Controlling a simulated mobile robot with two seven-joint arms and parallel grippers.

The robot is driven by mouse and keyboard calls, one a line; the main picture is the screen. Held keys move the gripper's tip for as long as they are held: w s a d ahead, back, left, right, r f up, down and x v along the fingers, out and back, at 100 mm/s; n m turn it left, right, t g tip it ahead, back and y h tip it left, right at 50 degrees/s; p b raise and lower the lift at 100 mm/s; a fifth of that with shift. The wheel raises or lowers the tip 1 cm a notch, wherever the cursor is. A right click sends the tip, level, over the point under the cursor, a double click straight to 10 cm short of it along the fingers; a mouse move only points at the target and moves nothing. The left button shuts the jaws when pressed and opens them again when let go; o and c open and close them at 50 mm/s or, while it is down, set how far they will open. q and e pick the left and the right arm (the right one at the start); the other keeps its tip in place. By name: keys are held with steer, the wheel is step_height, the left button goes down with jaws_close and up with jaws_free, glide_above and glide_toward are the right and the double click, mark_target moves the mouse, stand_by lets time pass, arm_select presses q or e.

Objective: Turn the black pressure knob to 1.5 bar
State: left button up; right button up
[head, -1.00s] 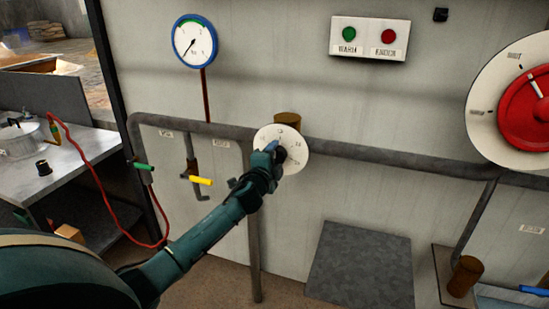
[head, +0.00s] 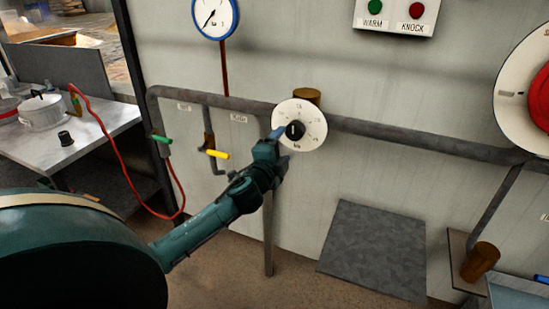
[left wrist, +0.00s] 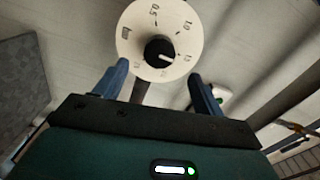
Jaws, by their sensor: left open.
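The black pressure knob (head: 295,131) sits at the centre of a round white dial (head: 313,111) on the pipe in front of the wall panel. In the left wrist view the knob (left wrist: 158,50) shows a white pointer mark aimed to the right, toward small printing too blurred to read surely. My left gripper (head: 275,141) is just left of and below the knob in the head view. In the left wrist view its open blue fingers (left wrist: 159,84) stand apart below the knob, with nothing between them. My right gripper is not in view.
A blue-rimmed gauge (head: 214,14) hangs above the pipe, its needle pointing lower left. A yellow-handled valve (head: 217,154) and a green-handled valve (head: 161,140) are left of the dial. A large red wheel (head: 541,98) is at the right. A grey plate (head: 372,245) lies below.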

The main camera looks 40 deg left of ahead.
arm_select(q)
steer(key=v, duration=0.4)
steer(key=shift+s, duration=0.25)
